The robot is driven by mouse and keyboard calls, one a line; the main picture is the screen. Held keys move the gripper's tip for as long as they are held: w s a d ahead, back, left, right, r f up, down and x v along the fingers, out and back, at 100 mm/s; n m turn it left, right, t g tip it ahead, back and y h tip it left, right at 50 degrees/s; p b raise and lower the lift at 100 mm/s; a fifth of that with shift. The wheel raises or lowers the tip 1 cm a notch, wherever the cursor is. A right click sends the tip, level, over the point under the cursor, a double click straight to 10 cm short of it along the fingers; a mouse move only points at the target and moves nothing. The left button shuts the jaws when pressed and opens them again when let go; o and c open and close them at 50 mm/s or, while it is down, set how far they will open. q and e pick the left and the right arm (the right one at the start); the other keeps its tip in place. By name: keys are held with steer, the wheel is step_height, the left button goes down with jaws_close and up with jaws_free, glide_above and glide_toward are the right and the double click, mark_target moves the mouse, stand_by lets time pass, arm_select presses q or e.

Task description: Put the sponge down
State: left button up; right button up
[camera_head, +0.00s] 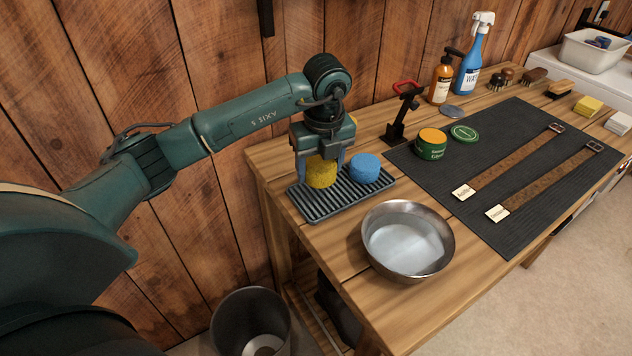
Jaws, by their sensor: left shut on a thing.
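A yellow round sponge (321,172) is between the fingers of my left gripper (320,168), which is shut on it. The sponge is over the left part of a grey ribbed tray (322,208); I cannot tell whether it touches the ribs. A blue round sponge (365,168) sits on the same tray, just to the right. The gripper points down, and its fingers hide the sides of the yellow sponge. My right gripper is not in view.
A metal bowl of water (408,240) stands right of the tray. A black clamp stand (398,125) is behind. A dark mat (510,170) holds leather straps and an open green tin (431,145). A bin (250,322) stands below on the floor.

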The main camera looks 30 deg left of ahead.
mark_target(319, 195)
arm_select(q)
steer(key=shift+f, duration=2.35)
steer(key=shift+f, duration=0.2)
steer(key=o, duration=0.9)
steer(key=shift+o, duration=0.2)
steer(key=r, duration=0.8)
steer(key=s+d+r, duration=0.1)
steer(key=r, duration=0.3)
steer(key=shift+r+b, duration=0.2)
steer(key=shift+b, duration=0.15)
